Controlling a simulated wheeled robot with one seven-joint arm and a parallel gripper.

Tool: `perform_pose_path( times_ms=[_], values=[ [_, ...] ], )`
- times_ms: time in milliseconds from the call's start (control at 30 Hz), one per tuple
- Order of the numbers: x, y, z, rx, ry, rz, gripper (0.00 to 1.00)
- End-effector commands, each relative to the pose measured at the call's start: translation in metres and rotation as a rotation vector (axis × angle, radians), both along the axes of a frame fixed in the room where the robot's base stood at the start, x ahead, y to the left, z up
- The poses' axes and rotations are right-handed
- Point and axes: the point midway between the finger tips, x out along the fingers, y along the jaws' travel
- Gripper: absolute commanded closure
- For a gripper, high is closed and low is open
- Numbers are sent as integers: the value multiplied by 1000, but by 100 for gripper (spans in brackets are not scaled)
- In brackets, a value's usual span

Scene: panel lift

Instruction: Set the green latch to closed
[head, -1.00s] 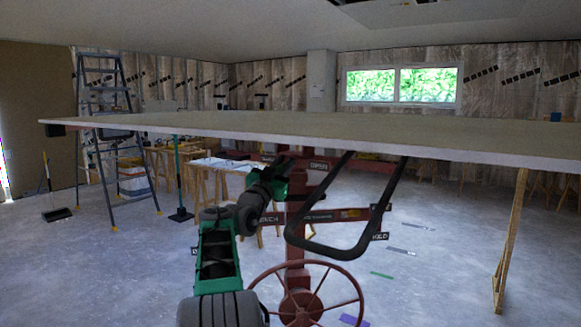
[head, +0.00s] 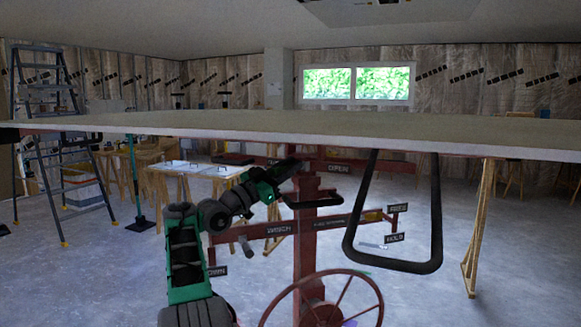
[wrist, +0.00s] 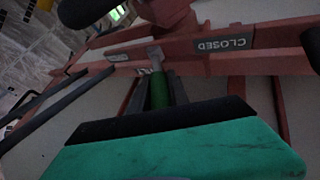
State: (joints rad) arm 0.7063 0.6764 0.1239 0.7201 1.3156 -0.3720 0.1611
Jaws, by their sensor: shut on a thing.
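The green latch (wrist: 158,92) shows in the wrist view as a short green grip on a grey stem, against a red bar of the lift. My gripper (wrist: 161,98) is shut on it, one dark finger on each side. The CLOSED label (wrist: 231,43) is on the bar, to the right of the latch. A smaller label (wrist: 118,57), too small to read, lies to its left. In the head view, my gripper (head: 294,168) reaches the red lift (head: 305,235) beneath the board; the latch cannot be made out there. An OPEN label (head: 338,168) shows on the crossbar.
A large pale board (head: 330,127) rests on the lift just above my arm. A black looped handle (head: 436,215) hangs on the right, and a spoked red wheel (head: 322,300) is below. A ladder (head: 55,140) and worktables (head: 205,172) stand behind. The floor at right is mostly clear.

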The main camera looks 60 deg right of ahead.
Motion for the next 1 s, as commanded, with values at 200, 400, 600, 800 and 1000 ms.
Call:
perform_pose_path(
  times_ms=[200,400,600,800,1000],
  values=[
    [1,2,0,2,2,-4,100],
    [1,2,1,0,2,-2,100],
    [1,2,1,0,2,-2,66],
    [1,2,1,0,2,-3,58],
    [2,4,-2,0,2,-4,58]
  ],
)
